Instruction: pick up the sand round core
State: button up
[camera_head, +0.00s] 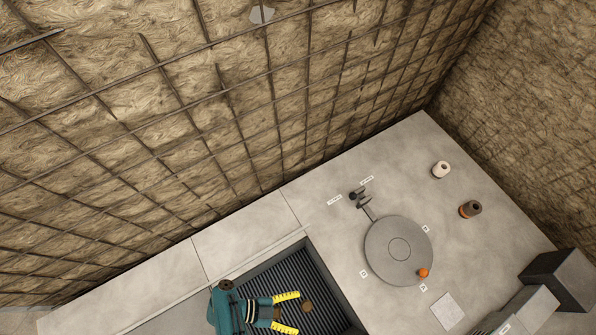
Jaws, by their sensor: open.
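My gripper (296,312), teal with two yellow, black-marked fingers, is at the bottom of the view. Its fingers are spread apart and point right, over a dark ribbed recess. I cannot tell the height between the fingers and the piece. Nothing shows held in the fingers.
On the grey floor to the right is a round grey disc (386,258) with an orange ball (424,272) near its edge. Dark fittings (361,198) stand behind it. A white cylinder (441,169), a brown-orange one (469,209) and grey blocks (566,281) stand farther right. Mesh-covered walls enclose the back.

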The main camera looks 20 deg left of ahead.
jog(key=b, duration=2.9)
send_near(311, 307)
jog(key=d+f, duration=0.2)
jog(key=f, duration=0.1)
jog(key=shift+w+d+f, duration=0.15)
jog(key=shift+w+d, duration=0.2)
jog(key=shift+w, duration=0.05)
jog(key=x, duration=0.2)
jog(key=b+x, duration=0.1)
jog(key=x, duration=0.1)
jog(key=r+b+x, duration=0.1)
jog(key=x, duration=0.2)
jog(key=shift+d, duration=0.15)
jog(key=shift+w+d+r, duration=0.1)
jog(key=shift+w+d, duration=0.15)
jog(key=shift+d, duration=0.1)
jog(key=shift+a, duration=0.15)
jog(key=shift+c, duration=0.5)
grip_shut()
